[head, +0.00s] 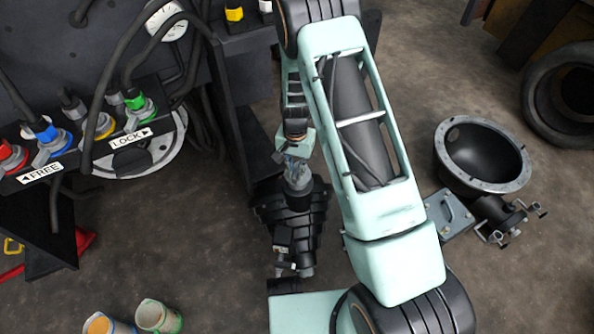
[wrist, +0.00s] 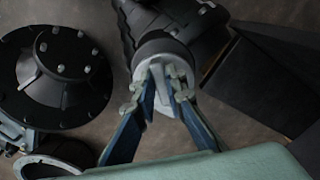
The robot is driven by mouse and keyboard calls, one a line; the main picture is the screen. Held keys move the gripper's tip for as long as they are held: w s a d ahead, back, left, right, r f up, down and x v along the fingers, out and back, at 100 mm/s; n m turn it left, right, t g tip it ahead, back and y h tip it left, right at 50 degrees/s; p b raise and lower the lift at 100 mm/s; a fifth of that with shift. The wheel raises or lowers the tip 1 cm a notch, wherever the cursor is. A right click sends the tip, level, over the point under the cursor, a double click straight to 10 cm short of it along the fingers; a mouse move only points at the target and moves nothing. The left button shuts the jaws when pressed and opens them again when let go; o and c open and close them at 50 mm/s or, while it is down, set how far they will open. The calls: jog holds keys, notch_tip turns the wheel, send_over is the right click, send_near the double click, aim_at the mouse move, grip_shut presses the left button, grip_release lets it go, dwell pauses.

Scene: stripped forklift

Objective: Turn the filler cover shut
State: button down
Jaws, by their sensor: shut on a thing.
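A grey round cap, which looks to be the filler cover (head: 298,186), sits on top of a black ribbed body (head: 291,218) in the middle of the head view. In the wrist view the cover (wrist: 166,48) shows its round rim and a pale raised grip. My gripper (head: 297,158) comes down on the cover from above. In the wrist view its two blue fingers (wrist: 160,82) are closed on the pale grip, one on each side. The fingers hide part of the grip, and I cannot tell how far the cover is turned.
A panel at left carries coloured connectors (head: 95,130) and FREE and LOCK labels. A black bowl with a bolted flange (head: 482,158) lies at right, near a tyre (head: 562,95). Two cups (head: 158,316) stand at the bottom left. A bolted black disc (wrist: 62,75) is left of my fingers.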

aim_at(295, 173)
jog(key=shift+a, duration=0.1)
jog(key=c, duration=2)
grip_release()
jog(key=shift+o, duration=0.2)
jog(key=shift+r, duration=0.1)
notch_tip(295, 173, up, 12)
